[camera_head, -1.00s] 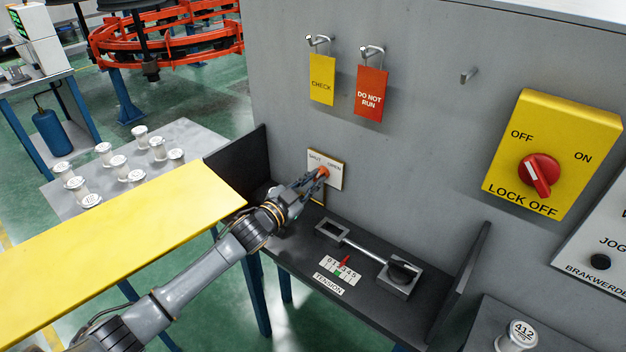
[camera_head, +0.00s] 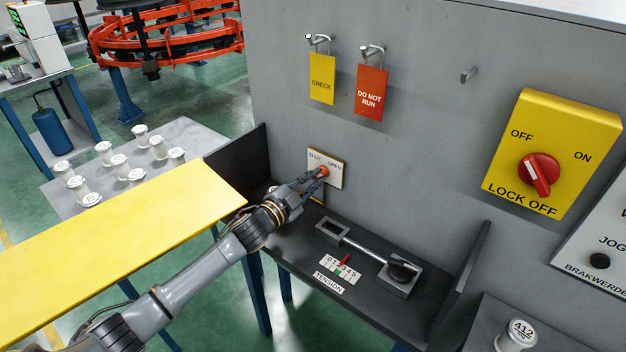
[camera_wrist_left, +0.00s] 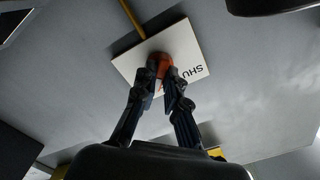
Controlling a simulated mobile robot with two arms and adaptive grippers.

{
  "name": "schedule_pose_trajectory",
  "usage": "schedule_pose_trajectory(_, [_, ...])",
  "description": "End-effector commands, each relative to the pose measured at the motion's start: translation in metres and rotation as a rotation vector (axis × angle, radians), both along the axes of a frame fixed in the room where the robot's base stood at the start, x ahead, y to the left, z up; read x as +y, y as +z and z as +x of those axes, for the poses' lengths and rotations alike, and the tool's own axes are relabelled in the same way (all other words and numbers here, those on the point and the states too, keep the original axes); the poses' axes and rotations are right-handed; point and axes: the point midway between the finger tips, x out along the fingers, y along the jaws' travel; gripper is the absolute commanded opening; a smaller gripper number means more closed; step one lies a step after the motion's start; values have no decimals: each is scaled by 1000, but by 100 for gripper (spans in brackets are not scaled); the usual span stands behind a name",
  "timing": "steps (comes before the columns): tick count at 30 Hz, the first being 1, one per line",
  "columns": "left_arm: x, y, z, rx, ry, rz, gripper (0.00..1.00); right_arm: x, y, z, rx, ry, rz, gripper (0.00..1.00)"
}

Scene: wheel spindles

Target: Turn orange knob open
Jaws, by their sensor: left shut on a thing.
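The orange knob (camera_head: 323,171) sits on a white plate (camera_head: 335,178) marked SHUT and OPEN on the grey machine wall. My left gripper (camera_head: 319,174) reaches in from the lower left and is shut on the knob. In the left wrist view, its two fingers (camera_wrist_left: 161,78) close on both sides of the orange knob (camera_wrist_left: 160,62), against the white plate (camera_wrist_left: 190,47). The fingers hide most of the knob, so I cannot tell which way it points. My right gripper is not in view.
Below the plate, a dark shelf (camera_head: 290,258) carries a lever and a tension scale (camera_head: 338,269). A yellow CHECK tag (camera_head: 322,79) and red DO NOT RUN tag (camera_head: 370,93) hang above. A yellow lock-off switch box (camera_head: 550,150) is at right. A yellow board (camera_head: 110,250) lies at left.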

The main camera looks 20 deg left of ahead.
Motion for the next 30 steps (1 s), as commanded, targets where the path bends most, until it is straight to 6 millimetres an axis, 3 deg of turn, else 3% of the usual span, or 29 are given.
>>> schedule_pose_trajectory(4, [0,-1,0,0,0,3,0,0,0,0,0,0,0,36])
schedule_pose_trajectory(5, [0,-1,0,0,0,3,15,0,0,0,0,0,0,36])
schedule_pose_trajectory(8, [0,-1,0,1,0,2,34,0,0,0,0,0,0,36])
schedule_pose_trajectory(20, [3,-1,-6,1,0,0,34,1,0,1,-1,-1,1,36])
schedule_pose_trajectory(30, [24,-3,-66,5,1,2,34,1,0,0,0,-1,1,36])
